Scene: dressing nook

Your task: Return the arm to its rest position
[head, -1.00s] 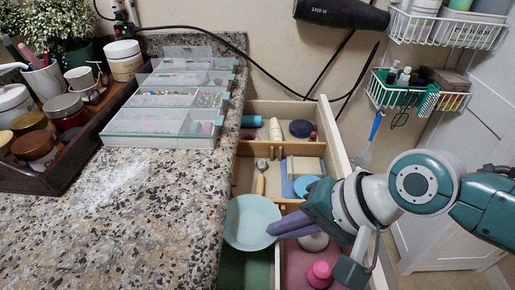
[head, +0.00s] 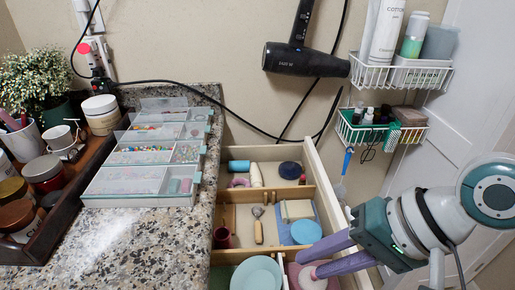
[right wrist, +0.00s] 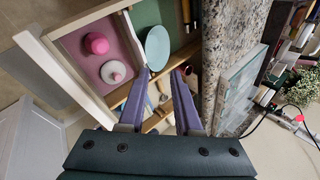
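My right gripper (head: 322,256) is at the right side of the open drawer, its two purple fingers spread apart with nothing between them. In the right wrist view the gripper (right wrist: 160,72) also shows open and empty. A pale blue round dish (head: 256,274) sits in the drawer's front part, left of the fingertips and apart from them. The dish also shows in the right wrist view (right wrist: 157,47), just beyond the fingertips. The drawer (head: 327,190) is pulled out beside the speckled counter. My left gripper is not in view.
The counter (head: 130,237) holds clear organizer boxes (head: 125,185) and a dark tray (head: 62,225) of jars. Wire baskets (head: 400,78) and a hair dryer (head: 305,60) hang on the wall.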

